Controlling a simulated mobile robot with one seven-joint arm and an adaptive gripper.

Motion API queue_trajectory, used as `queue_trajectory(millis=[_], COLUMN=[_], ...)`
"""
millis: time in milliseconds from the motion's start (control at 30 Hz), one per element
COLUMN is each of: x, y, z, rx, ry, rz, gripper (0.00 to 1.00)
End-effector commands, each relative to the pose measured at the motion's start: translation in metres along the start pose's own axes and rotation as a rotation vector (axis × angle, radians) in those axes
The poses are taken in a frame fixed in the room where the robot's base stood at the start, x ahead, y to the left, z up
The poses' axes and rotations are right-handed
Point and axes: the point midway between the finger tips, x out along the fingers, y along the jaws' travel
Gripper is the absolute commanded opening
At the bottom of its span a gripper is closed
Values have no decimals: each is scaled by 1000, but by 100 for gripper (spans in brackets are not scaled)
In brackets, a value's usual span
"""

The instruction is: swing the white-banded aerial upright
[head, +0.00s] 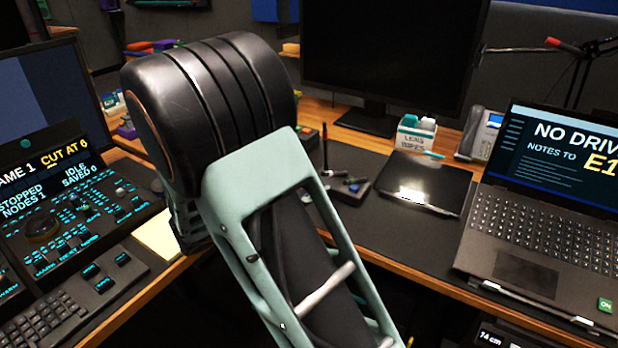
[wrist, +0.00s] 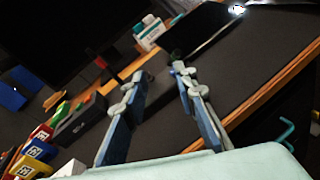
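In the head view a small dark device (head: 347,189) with knobs lies on the dark desk mat, left of a black tablet. A thin dark stick (head: 324,149) stands nearly upright at its left; I cannot make out a white band on it, so I cannot tell whether it is the task's aerial. My gripper does not show in the head view, where my arm fills the middle. In the wrist view my gripper (wrist: 160,78) is open, its two blue-and-grey fingers apart over the mat. Nothing is clearly held between them. A small dark shape (wrist: 175,56) shows just beyond the right fingertip.
A lens wipes box (head: 416,132), the black tablet (head: 432,170), a phone (head: 478,135) and a laptop (head: 545,220) stand to the right. A large monitor (head: 385,50) is behind. A control panel (head: 75,210) is left. In the wrist view coloured blocks (wrist: 38,150) sit lower left.

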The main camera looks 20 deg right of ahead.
Motion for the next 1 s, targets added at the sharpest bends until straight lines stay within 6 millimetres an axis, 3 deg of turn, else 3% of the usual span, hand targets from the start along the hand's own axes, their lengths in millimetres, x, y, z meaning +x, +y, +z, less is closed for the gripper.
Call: queue_trajectory(millis=[33,267,433,800,1000], x=[6,9,21,88,108], y=[-3,7,11,24,30], z=[-15,-36,-36,-30,-27], rx=[-51,-157,-163,-162,-164], ry=[-36,-109,-116,-115,-114], rz=[42,185,199,197,199], gripper=[26,26,26,26,26])
